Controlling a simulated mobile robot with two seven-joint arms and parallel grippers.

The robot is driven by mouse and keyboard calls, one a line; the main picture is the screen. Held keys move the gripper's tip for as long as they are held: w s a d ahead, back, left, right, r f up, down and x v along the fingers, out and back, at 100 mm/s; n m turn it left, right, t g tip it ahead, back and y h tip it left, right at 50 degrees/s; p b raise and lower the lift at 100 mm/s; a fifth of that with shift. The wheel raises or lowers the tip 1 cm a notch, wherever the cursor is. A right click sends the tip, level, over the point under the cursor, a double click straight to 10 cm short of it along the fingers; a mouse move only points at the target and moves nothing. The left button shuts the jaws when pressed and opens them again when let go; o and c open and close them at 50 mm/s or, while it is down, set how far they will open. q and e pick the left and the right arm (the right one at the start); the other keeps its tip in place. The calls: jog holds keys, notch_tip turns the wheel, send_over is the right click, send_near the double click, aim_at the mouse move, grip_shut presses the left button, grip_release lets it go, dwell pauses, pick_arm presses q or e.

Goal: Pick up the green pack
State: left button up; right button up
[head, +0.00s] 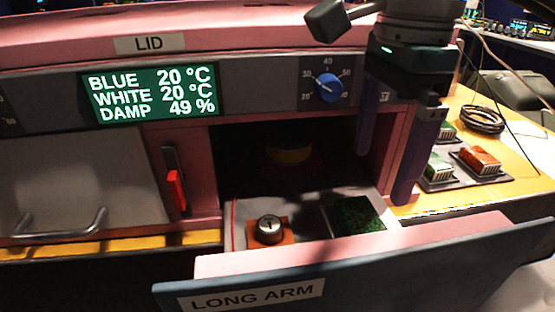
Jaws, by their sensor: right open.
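A small green pack with a pale ribbed side (438,167) sits on a dark plate on the yellow surface at the right. Another green block (445,132) sits behind it, partly hidden by my right gripper. A flat, dark green speckled square (358,215) lies in the open drawer. My right gripper (383,177) points down with its two fingers apart and nothing between them. It appears above the drawer's right side, left of the green packs in the picture. My left gripper is out of view.
An orange-red block (480,159) sits beside the green pack, with a coiled black cable (482,119) behind. The open drawer (330,265), labelled LONG ARM, juts forward and holds a round metal knob (269,227). The pink housing (395,160) stands close to my right fingers.

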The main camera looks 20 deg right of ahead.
aim_at(364, 214)
jog(key=shift+s+f, duration=0.2)
jog(key=shift+f, duration=0.5)
jog(key=f, duration=0.2)
jog(key=a+f+p, duration=0.1)
jog(key=f, duration=0.2)
jog(key=shift+f, duration=0.5)
jog(key=shift+d, duration=0.1)
jog(key=c, duration=1.2)
jog(key=shift+o, duration=0.2)
jog(key=shift+r, duration=0.15)
